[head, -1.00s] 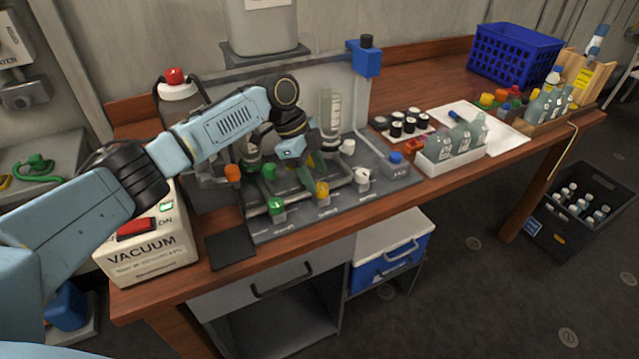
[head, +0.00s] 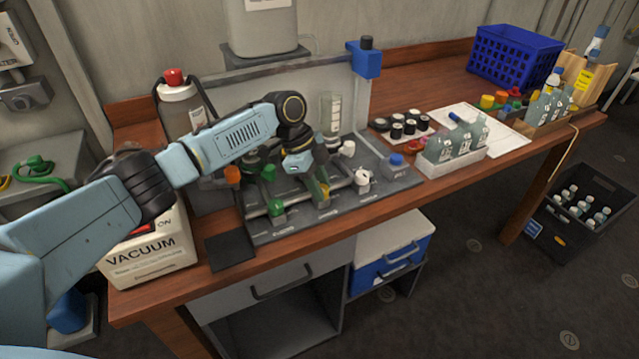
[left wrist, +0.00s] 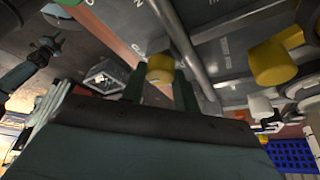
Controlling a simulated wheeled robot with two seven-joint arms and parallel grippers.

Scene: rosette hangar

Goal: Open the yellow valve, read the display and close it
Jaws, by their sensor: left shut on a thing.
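The yellow valve (head: 323,191) sits on the dark manifold board (head: 345,207), between a green valve (head: 277,207) on its left and a white valve (head: 362,178) on its right. My left gripper (head: 318,180) reaches down to the yellow valve from above and is shut on it. In the left wrist view the yellow knob (left wrist: 160,68) sits between the two dark green fingers (left wrist: 160,84). A dark gripper, seemingly my right one (left wrist: 48,45), shows small at the upper left there; its jaws are unclear. I cannot make out a readable display.
The vacuum box (head: 150,255) stands left of the board, its top partly behind my arm. A white tray of bottles (head: 455,160) and black-capped vials (head: 405,126) stand to the right. A blue crate (head: 515,55) is at the back right.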

